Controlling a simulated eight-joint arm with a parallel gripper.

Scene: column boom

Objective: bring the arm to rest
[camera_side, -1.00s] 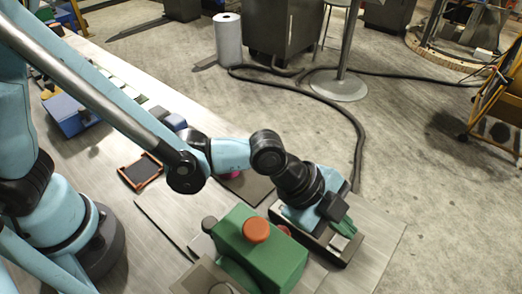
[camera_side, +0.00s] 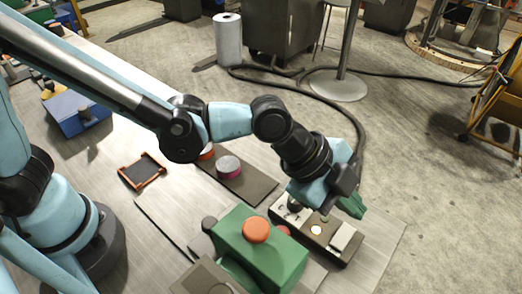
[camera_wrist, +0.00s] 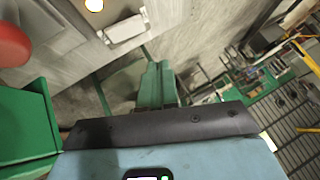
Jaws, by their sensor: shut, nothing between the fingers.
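My gripper (camera_side: 352,206) is at the right end of my arm in the side view, above and beyond the far edge of a dark panel (camera_side: 345,258). Its green fingers are together with nothing between them. In the wrist view the green fingers (camera_wrist: 157,85) are side by side and point out over the grey floor. The panel carries a lit round lamp (camera_side: 316,230) and a pale rocker plate (camera_side: 342,235). The lamp (camera_wrist: 94,5) and the plate (camera_wrist: 124,29) also show at the top left of the wrist view.
A green box with an orange-red knob (camera_side: 256,229) stands just left of the panel. A dark mat (camera_side: 255,188) with a pink-sided round piece (camera_side: 229,166) lies behind. A red-framed tray (camera_side: 142,171) and a blue bin (camera_side: 75,115) are further left. Open floor lies to the right.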

